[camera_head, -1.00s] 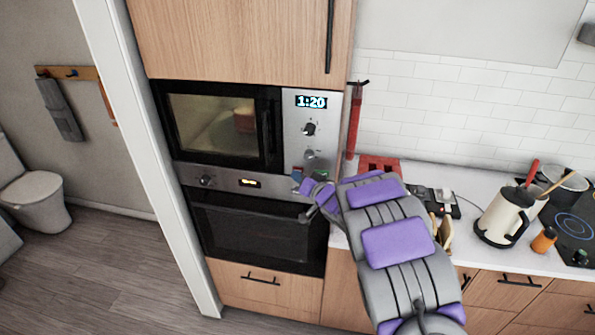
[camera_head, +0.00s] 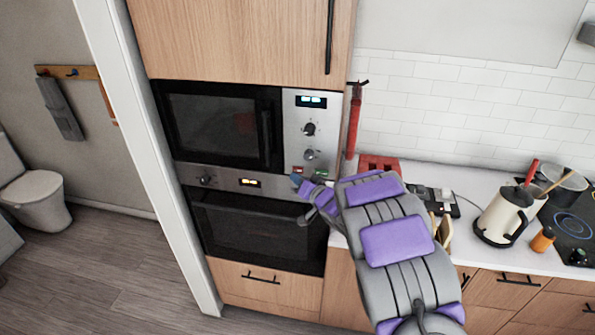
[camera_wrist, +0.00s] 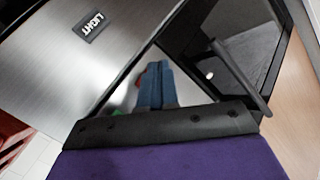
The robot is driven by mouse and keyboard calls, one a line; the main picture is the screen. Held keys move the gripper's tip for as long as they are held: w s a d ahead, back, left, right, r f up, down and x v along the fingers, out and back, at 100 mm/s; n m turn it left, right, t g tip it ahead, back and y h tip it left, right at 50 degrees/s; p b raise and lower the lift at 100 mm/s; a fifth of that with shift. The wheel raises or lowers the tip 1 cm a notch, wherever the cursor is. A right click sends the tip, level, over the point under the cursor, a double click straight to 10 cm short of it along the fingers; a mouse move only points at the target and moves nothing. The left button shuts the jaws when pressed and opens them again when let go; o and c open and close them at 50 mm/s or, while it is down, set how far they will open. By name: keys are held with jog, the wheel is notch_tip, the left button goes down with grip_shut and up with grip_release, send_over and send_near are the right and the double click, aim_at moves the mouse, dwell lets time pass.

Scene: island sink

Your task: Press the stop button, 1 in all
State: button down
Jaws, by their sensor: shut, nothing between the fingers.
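The microwave (camera_head: 215,128) is built into the tall wooden cabinet, its door closed and its window dark. Its panel (camera_head: 310,112) has a small lit display (camera_head: 311,101), too small to read, and two dials. Low on the panel are a red button (camera_head: 298,169), which looks like the stop button, and a green button (camera_head: 321,173). My gripper (camera_head: 297,180) is shut and empty, its tip just below the red button. In the wrist view my gripper (camera_wrist: 155,68) points at the panel, with the green button (camera_wrist: 116,112) beside it. I cannot tell whether it touches the red one.
The oven (camera_head: 255,230) with its handle sits directly below the microwave. To the right, the counter holds a red block (camera_head: 380,163), a cream kettle (camera_head: 505,214) and an orange bottle (camera_head: 543,239). Open floor (camera_head: 110,270) lies to the left.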

dwell(0.3)
jog(key=s, duration=0.2)
jog(key=s+a, duration=0.1)
jog(key=s, duration=0.1)
jog(key=shift+s+a, duration=0.2)
jog(key=shift+s, duration=0.2)
dwell(0.5)
